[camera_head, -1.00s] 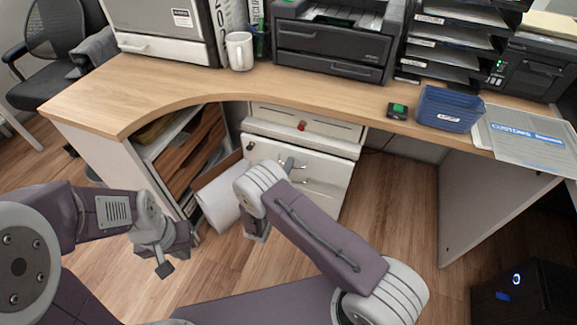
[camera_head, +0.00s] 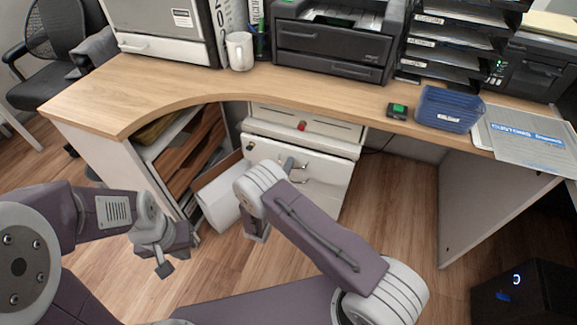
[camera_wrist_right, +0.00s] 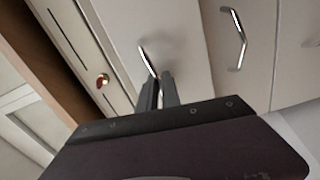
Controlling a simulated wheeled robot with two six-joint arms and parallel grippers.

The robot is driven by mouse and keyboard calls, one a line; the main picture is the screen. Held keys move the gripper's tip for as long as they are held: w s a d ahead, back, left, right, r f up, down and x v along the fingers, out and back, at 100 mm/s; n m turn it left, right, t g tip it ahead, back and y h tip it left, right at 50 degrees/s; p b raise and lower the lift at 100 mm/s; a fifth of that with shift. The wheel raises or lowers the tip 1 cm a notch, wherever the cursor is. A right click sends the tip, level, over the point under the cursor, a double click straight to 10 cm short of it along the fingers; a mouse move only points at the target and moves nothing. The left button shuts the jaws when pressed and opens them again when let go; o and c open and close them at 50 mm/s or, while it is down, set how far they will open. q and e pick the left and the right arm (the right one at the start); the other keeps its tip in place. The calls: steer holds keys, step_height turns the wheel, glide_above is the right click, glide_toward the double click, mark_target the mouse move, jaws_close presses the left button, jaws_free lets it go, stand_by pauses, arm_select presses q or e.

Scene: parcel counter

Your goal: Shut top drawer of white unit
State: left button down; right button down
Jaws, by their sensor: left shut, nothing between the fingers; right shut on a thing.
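The white unit (camera_head: 325,172) stands under the desk. Its top drawer (camera_head: 305,142) seems to stand out a little beyond the panel with the red knob above it; how far is hard to tell. In the right wrist view, the fingers of my right gripper (camera_wrist_right: 165,88) are closed at a metal handle (camera_wrist_right: 147,56) on the white front (camera_wrist_right: 178,35), the handle's end running in between them. In the head view my right forearm partly hides the unit's front. My left gripper (camera_head: 164,268) is shut and empty, low over the floor at left.
The wooden desk top (camera_head: 200,88) overhangs the unit. Further handles (camera_wrist_right: 236,40) are on the lower fronts. A desk side panel (camera_head: 480,205) stands at right; floor between is clear.

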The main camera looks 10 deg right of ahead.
stand_by(0.3)
steer(key=x, duration=0.3)
steer(key=shift+w+d+f+b, duration=0.1)
steer(key=shift+w+d+b, duration=0.15)
steer(key=shift+b, duration=0.15)
steer(key=shift+w, duration=0.1)
steer(key=c, duration=1.6)
jaws_free()
steer(key=shift+o, duration=0.2)
